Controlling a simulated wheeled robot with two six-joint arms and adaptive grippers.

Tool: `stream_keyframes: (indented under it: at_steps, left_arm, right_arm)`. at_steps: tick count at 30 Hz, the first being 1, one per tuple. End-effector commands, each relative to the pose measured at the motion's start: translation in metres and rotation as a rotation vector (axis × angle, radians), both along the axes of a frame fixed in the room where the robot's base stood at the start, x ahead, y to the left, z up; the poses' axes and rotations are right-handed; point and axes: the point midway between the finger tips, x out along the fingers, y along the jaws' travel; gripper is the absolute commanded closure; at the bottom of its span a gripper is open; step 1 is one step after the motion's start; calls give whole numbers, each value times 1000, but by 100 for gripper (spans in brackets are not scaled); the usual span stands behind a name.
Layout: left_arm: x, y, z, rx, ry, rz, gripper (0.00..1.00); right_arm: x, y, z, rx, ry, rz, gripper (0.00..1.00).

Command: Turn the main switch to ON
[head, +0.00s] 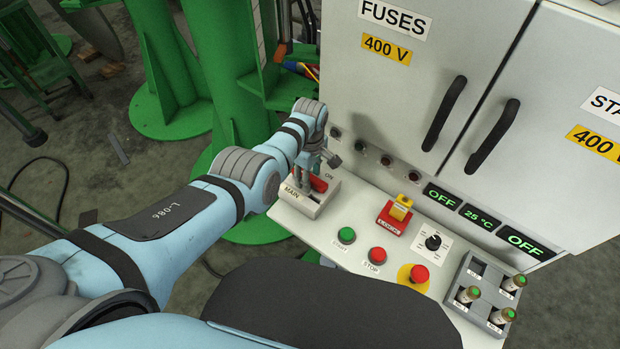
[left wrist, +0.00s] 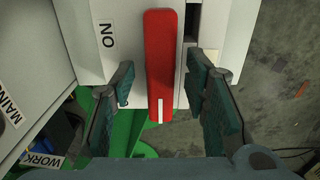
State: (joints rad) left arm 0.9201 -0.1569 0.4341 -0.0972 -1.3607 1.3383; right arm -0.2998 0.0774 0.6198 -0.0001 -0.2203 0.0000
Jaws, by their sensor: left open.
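The main switch is a red lever (head: 319,184) on a sloped light-grey housing (head: 312,207) marked MAIN and ON, at the left end of the control panel. In the left wrist view the red lever (left wrist: 160,55) stands in the middle, with a white line at its near end and the ON label to its left. My left gripper (head: 314,168) is at the switch and is open. In the left wrist view one finger is on each side of the lever's near end, with gaps visible. Part of the lever is hidden by the gripper in the head view. My right gripper is not in view.
The cabinet (head: 400,110) with black door handles rises behind the switch. The panel also carries a green button (head: 347,235), a red STOP button (head: 377,254), a red-yellow lock (head: 396,213), a knob and a fuse tray (head: 475,270). Green columns stand left.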

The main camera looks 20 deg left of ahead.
Motion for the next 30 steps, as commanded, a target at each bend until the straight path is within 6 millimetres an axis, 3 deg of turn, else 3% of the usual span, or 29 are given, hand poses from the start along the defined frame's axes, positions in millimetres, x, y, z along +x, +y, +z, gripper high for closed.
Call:
stream_keyframes:
  at_steps: [5, 12, 23, 30]
  left_arm:
    - [0, 0, 2, 0, 0, 0, 62]
    - [0, 0, 2, 0, 0, 0, 100]
    - [0, 0, 2, 0, 0, -34, 100]
    - [0, 0, 2, 0, 2, -155, 100]
  right_arm:
    - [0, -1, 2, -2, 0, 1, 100]
    - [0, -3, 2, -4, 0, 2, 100]
    - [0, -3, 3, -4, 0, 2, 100]
    - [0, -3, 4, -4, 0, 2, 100]
